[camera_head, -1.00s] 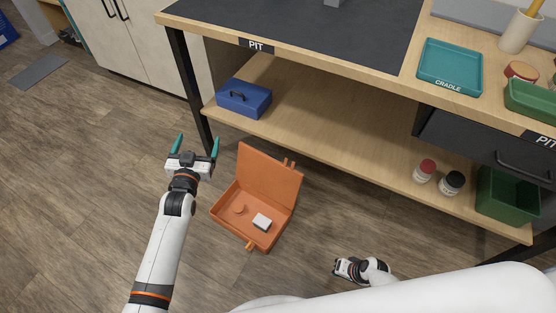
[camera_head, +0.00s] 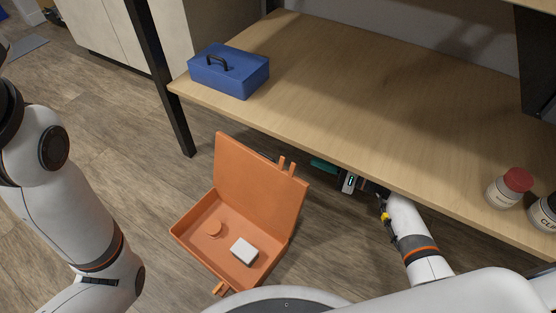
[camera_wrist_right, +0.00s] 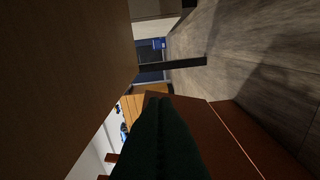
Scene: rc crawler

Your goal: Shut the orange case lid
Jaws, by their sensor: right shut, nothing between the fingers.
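The orange case (camera_head: 190,228) stands open on the floor. Its lid (camera_head: 258,185) is raised, leaning back toward the shelf.
The wooden lower shelf (camera_head: 330,105) overhangs close to my right arm. It holds a blue box (camera_head: 232,75) and a red-lidded jar (camera_head: 508,188). A black table leg (camera_head: 165,80) stands behind the case. Bare floor (camera_head: 120,150) lies left of the case.

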